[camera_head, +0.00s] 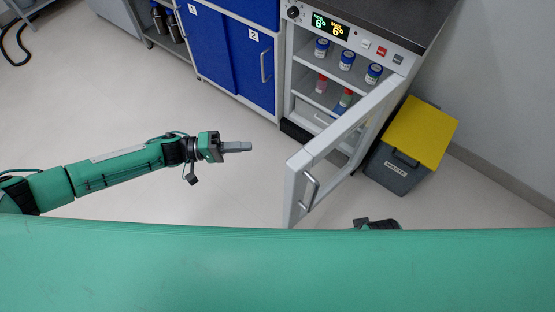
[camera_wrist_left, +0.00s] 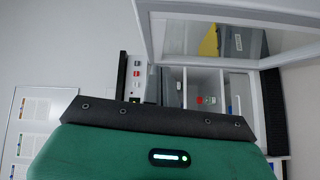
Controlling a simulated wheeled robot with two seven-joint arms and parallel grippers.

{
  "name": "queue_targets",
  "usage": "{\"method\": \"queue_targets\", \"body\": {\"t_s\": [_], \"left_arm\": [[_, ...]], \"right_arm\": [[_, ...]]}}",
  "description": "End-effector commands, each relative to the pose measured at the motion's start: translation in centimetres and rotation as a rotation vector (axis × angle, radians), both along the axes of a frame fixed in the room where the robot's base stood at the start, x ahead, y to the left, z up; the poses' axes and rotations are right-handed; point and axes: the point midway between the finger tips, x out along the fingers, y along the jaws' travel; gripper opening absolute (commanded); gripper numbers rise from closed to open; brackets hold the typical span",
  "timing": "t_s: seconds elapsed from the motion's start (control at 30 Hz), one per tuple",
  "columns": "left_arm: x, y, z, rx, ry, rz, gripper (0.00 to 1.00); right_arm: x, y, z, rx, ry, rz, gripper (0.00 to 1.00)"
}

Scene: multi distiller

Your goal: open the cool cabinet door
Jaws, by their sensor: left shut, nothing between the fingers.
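The cool cabinet (camera_head: 330,60) stands at the upper right of the head view, its display lit. Its white-framed glass door (camera_head: 335,135) stands wide open, swung out toward me, with a metal handle (camera_head: 310,190) near its free end. In the left wrist view the door frame (camera_wrist_left: 230,12) crosses the upper right and the open shelves (camera_wrist_left: 205,85) show below it. My left gripper (camera_head: 237,147) is shut and empty, left of the door and apart from it. Its fingers are hidden in the wrist view.
Jars (camera_head: 347,60) with blue lids and several small items sit on the shelves. A grey bin with a yellow lid (camera_head: 420,130) stands right of the door. Blue cupboards (camera_head: 235,55) are left of the cabinet. The floor (camera_head: 240,185) around my left gripper is clear.

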Motion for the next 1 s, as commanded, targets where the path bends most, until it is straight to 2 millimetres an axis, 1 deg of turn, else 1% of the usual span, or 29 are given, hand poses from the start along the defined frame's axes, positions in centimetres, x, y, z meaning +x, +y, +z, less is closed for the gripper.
{"method": "queue_targets", "body": {"t_s": [0.03,0.1,0.2,0.27,0.37,0.47,0.7,0.8,0.9,1.0], "left_arm": [[-0.2,1.1,0.1,0.003,0.038,-0.035,0.00],[-0.6,2.0,0.3,0.002,0.088,-0.075,0.00],[-1.0,2.7,0.4,0.001,0.128,-0.103,0.00],[-1.1,2.5,0.4,0.000,0.136,-0.110,0.00],[-1.1,1.3,0.4,-0.002,0.137,-0.111,0.00],[-1.2,-0.5,0.5,-0.003,0.136,-0.111,0.00],[-1.3,-5.7,0.4,-0.004,0.136,-0.109,0.00],[-1.3,-7.7,0.5,-0.004,0.135,-0.108,0.00],[-2.7,-8.6,0.5,-0.003,0.136,-0.109,0.00],[-3.6,-9.4,0.4,-0.002,0.137,-0.107,0.00]], "right_arm": [[-0.1,0.0,0.1,0.002,-0.002,-0.001,0.36],[0.0,0.1,0.4,0.003,-0.007,-0.001,0.36],[0.1,0.2,0.8,0.006,-0.015,-0.001,0.36],[0.2,0.2,0.9,0.006,-0.016,-0.001,0.36],[0.3,0.2,0.9,0.006,-0.016,-0.001,0.36],[0.3,0.2,0.8,0.005,-0.015,-0.002,0.36],[0.3,0.1,0.6,0.005,-0.014,-0.002,0.36],[0.4,0.1,0.6,0.005,-0.014,-0.002,0.36],[0.4,0.1,0.7,0.005,-0.015,-0.002,0.36],[0.4,0.1,0.4,0.005,-0.012,-0.002,0.36]]}}
